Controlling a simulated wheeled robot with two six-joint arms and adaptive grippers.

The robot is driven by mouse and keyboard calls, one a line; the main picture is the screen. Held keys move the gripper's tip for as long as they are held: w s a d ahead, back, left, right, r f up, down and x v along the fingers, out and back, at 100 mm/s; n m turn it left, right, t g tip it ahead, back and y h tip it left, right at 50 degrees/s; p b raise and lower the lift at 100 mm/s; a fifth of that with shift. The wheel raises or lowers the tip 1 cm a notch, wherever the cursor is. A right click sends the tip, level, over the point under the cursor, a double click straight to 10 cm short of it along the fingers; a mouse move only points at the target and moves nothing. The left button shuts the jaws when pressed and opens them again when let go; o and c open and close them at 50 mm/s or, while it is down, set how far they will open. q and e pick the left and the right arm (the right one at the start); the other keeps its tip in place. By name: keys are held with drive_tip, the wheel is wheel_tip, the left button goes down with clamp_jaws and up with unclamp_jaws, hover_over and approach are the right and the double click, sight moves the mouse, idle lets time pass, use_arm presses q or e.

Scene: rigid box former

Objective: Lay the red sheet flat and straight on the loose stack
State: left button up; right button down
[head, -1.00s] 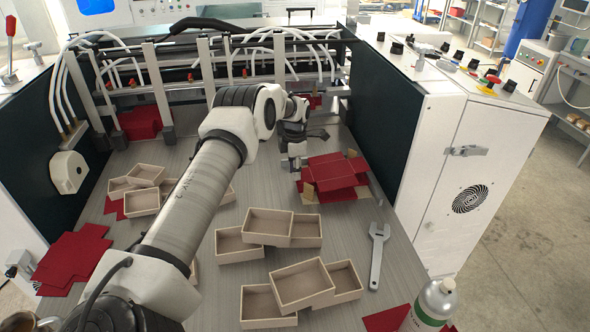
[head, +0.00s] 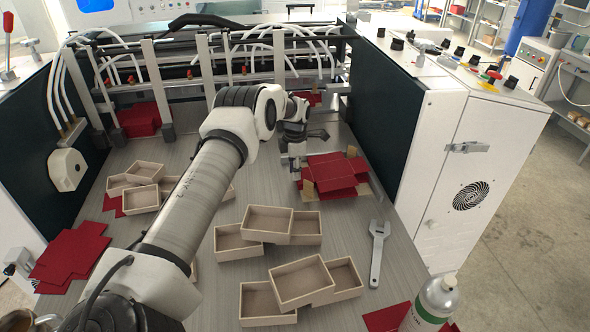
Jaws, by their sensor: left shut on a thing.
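The loose stack of red sheets (head: 345,186) lies on the machine bed right of centre, between small tan blocks. A red sheet (head: 330,170) lies over it, its left side beside my left gripper. Its edges blend with the red below, so I cannot tell how flat or straight it is. My left gripper (head: 294,163) points down at the left edge of this red pile and is shut on the red sheet there. The fingertips are small and the grip itself is partly hidden. My right gripper is not in view.
Open tan box trays (head: 268,220) stand in groups on the bed in front of the stack. A wrench (head: 378,252) lies right of them. More red sheets (head: 70,256) lie at left. A dark side wall (head: 392,110) rises right of the stack.

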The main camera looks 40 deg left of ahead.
use_arm(q)
drive_tip(key=shift+f, duration=0.35)
drive_tip(key=o, duration=1.1)
drive_tip(key=shift+c, duration=0.2)
wheel_tip(320, 180, up, 12)
